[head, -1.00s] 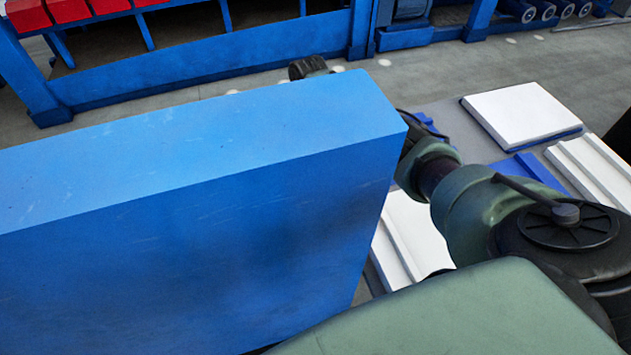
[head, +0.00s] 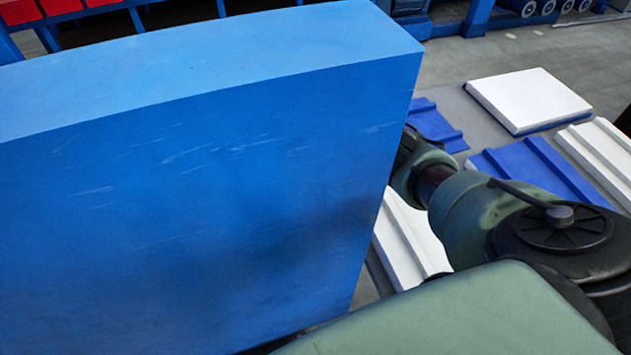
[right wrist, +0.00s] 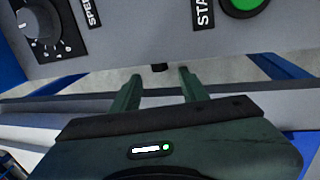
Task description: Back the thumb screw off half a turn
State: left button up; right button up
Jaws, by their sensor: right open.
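In the right wrist view my right gripper (right wrist: 159,76) is open, its two green fingers apart and pointing at the lower edge of a grey control panel (right wrist: 120,50). A small dark piece (right wrist: 159,67) shows at that edge, between the fingertips and apart from both. It may be the thumb screw, but it is too small to tell. In the head view a big blue box-like body (head: 200,190) hides my right gripper; only part of my right arm shows beside it. My left gripper is in neither view.
The panel carries a black dial (right wrist: 45,28) marked "SPEE…" and a green button (right wrist: 243,3) beside a "STA…" label. In the head view a white slab (head: 528,100) and blue ribbed pieces (head: 540,172) lie right of the blue body. Grey floor shows beyond.

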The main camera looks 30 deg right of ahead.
jog(key=shift+x, duration=2.35)
grip_shut()
jog(key=shift+r, duration=0.15)
jog(key=t+p, duration=0.2)
jog(key=p, duration=0.5)
jog(key=s+t+h+p, duration=0.1)
jog(key=t+p, duration=0.1)
jog(key=p, duration=0.5)
jog(key=shift+s+a+r+t+p, duration=0.1)
jog(key=shift+s+a+t+p, duration=0.05)
jog(key=shift+a+t+p, duration=0.15)
jog(key=shift+s+f+t+h+p, duration=0.1)
jog(key=shift+f+t+h+p, duration=0.25)
jog(key=shift+t+p, duration=0.7)
grip_release()
